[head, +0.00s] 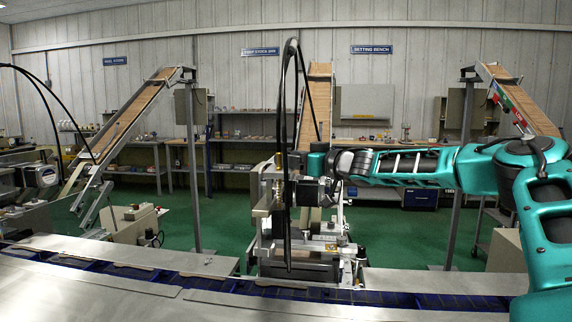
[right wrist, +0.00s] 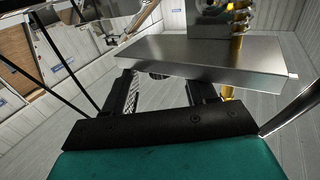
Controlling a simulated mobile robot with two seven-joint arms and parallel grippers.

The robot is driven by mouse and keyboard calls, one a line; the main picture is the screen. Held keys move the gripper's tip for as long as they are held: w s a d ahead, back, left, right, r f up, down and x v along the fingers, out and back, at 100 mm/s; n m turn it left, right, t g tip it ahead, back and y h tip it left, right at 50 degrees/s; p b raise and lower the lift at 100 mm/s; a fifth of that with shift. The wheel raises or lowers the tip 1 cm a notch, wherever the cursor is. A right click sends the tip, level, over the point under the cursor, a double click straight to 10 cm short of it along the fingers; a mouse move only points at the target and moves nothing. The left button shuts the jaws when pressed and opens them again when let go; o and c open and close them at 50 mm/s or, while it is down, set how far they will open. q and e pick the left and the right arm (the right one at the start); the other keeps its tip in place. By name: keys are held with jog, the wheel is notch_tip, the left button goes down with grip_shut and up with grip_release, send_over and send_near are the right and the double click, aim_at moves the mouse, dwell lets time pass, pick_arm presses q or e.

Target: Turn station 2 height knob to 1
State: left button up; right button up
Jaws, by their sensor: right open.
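The middle station (head: 300,235) is a metal machine with a dark motor block and black cables, standing behind the conveyor. My right arm reaches to it from the right, and the right gripper (head: 318,166) is at its upper part. In the right wrist view, the right gripper (right wrist: 167,85) has its two dark fingers apart, with nothing clearly held between them. A flat metal plate (right wrist: 205,55) lies just beyond the fingertips. A brass-coloured stepped part (right wrist: 239,22) stands above and behind the plate. I cannot make out the height knob or its setting. My left gripper is not in view.
A conveyor (head: 150,272) with blue flights runs along the front. An inclined feeder (head: 128,120) stands at left, another (head: 320,95) behind the station, and one (head: 520,105) at right. Black cables (head: 288,130) hang at the station beside my gripper. Green floor (head: 400,235) is open behind.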

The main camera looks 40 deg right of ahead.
jog(key=shift+w, duration=0.15)
jog(key=shift+r, duration=0.1)
jog(key=shift+c, duration=0.8)
grip_shut()
jog(key=h+b, duration=0.1)
jog(key=b, duration=0.2)
jog(key=shift+a+f+m, duration=0.2)
jog(key=shift+m, duration=0.1)
jog(key=shift+m+h+b, duration=0.3)
jog(key=shift+h+b, duration=0.3)
jog(key=shift+b, duration=0.35)
jog(key=shift+r, duration=0.25)
